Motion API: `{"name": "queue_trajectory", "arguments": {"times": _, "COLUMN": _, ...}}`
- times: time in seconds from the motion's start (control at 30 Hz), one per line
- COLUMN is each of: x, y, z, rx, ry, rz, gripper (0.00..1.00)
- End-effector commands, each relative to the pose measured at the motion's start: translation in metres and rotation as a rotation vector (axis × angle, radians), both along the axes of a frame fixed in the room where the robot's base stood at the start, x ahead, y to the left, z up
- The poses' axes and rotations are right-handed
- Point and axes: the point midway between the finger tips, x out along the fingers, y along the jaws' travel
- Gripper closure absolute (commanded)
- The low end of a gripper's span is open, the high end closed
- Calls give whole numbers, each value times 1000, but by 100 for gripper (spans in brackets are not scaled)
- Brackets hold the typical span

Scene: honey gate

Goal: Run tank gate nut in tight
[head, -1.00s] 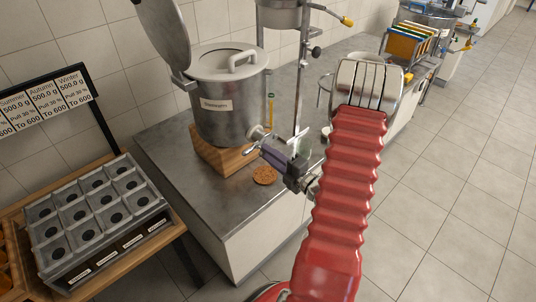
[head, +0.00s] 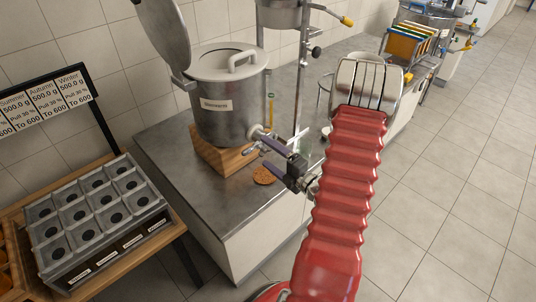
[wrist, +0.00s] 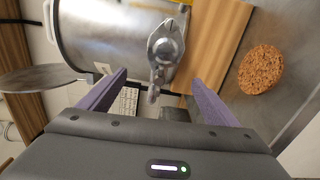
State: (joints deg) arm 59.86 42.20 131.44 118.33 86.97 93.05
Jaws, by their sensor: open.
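The steel tank (head: 220,118) stands on a wooden block, with its gate (head: 257,134) low on the side facing me. In the wrist view the gate (wrist: 166,42) is a round metal body on the tank wall. A small metal piece, seemingly the gate nut (wrist: 154,92), sticks out from it toward me; its threads are too small to make out. My gripper (head: 265,150) is open at the gate, its two purple fingers apart. In the wrist view the nut lies between the finger lines of my gripper (wrist: 158,76), with a gap on both sides.
The wooden block (wrist: 219,35) lies under the tank. A round cork mat (head: 264,176) lies on the steel counter (head: 200,205) below my gripper. A rack of grey compartments (head: 100,215) stands at the left. A thin upright post stands behind the gate.

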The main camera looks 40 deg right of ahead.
Motion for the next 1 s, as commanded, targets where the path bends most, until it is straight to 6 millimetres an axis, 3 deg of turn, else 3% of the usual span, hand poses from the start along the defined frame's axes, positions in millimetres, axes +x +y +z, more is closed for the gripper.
{"name": "queue_trajectory", "arguments": {"times": 0.2, "x": 0, "y": 0, "z": 0, "rx": 0, "ry": 0, "rz": 0, "gripper": 0}}
{"name": "queue_trajectory", "arguments": {"times": 0.53, "x": -3, "y": 0, "z": 0, "rx": 0, "ry": 0, "rz": -1, "gripper": 0}}
{"name": "queue_trajectory", "arguments": {"times": 1.0, "x": -36, "y": -2, "z": 0, "rx": 0, "ry": 1, "rz": -2, "gripper": 0}}
